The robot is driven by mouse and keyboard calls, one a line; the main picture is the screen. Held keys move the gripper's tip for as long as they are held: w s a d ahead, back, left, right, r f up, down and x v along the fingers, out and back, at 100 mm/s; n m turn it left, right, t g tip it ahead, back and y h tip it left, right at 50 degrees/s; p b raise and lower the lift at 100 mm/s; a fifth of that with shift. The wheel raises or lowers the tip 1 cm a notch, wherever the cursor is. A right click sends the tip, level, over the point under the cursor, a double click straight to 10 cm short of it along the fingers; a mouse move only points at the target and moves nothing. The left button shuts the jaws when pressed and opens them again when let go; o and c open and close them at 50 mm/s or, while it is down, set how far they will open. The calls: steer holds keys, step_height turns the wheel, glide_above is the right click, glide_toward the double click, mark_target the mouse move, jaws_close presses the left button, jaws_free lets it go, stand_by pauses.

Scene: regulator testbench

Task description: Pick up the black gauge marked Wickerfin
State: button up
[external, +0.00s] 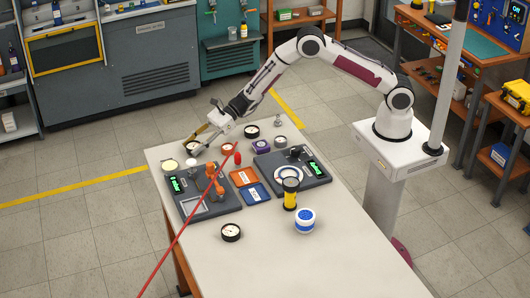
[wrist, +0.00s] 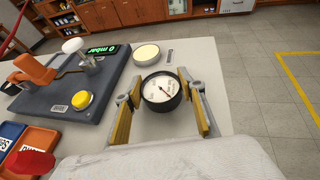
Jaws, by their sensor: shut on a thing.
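A round black gauge (wrist: 161,91) with a white face and a dark needle sits between my gripper's (wrist: 161,97) two yellow-padded fingers in the wrist view. My gripper is shut on it, with a finger on each side of its rim. The print on its face is too small to read for sure. In the external view the gauge (external: 194,147) shows at my gripper (external: 206,136), over the table's far left corner. I cannot tell whether it touches the table.
A pale yellow round piece (wrist: 146,54) lies just beyond the held gauge. A dark testbench (wrist: 75,85) with a yellow button and orange valve stands to the left. Orange (external: 243,177) and blue (external: 255,193) trays lie mid-table. A red pole crosses the external view. The table's front is mostly clear.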

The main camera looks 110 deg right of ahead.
mark_target(193, 145)
step_height(193, 145, up, 9)
stand_by(0.5)
